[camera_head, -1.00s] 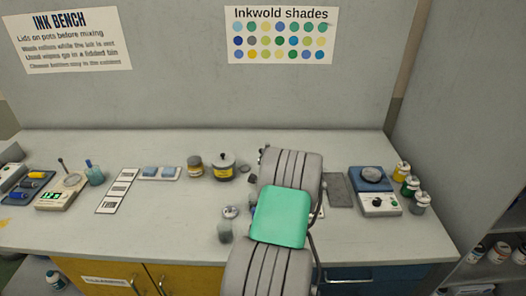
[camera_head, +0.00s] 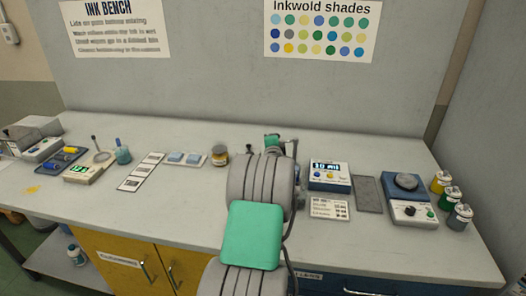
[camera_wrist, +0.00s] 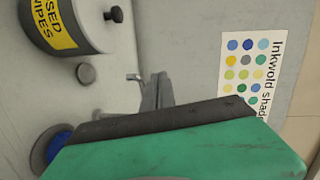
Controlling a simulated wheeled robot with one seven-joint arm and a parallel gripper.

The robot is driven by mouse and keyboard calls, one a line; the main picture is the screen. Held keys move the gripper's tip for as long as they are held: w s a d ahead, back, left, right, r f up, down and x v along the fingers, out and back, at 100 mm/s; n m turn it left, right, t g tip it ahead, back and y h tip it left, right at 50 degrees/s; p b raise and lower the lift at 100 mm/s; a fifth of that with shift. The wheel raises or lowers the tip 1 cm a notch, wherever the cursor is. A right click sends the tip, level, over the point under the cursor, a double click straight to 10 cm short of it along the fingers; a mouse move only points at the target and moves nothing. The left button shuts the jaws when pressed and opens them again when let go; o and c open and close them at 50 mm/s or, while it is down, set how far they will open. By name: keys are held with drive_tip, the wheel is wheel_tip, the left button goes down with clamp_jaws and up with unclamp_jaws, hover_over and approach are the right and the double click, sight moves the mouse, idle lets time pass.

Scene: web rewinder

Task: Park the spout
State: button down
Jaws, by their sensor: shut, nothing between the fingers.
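In the wrist view my gripper (camera_wrist: 157,92) is shut and empty, its grey fingertips pointing up past the green palm. A small silver bent piece (camera_wrist: 134,77), perhaps the spout, shows just left of the fingertips. I cannot tell whether they touch. In the head view the small green end of my gripper (camera_head: 272,142) shows behind my arm, over the back of the bench. No spout is clear in that view, since my arm covers the middle of the bench.
A lidded used-wipes bin (camera_wrist: 75,22), a grey disc (camera_wrist: 86,74) and a round blue-centred thing (camera_wrist: 52,146) are near my gripper. A display unit (camera_head: 329,176), a grey mat (camera_head: 368,194), a blue scale-like unit (camera_head: 407,190) and several bottles (camera_head: 442,183) stand right of my arm.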

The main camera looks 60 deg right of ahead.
drive_tip(key=w+d+b, duration=0.2)
drive_tip(key=b, duration=0.1)
drive_tip(key=shift+w, duration=0.1)
idle(1.5)
drive_tip(key=w+a+r+b, duration=0.1)
drive_tip(key=w+a+r, duration=0.1)
drive_tip(key=a, duration=1.1)
drive_tip(key=shift+b, duration=0.4)
drive_tip(key=shift+d, duration=0.1)
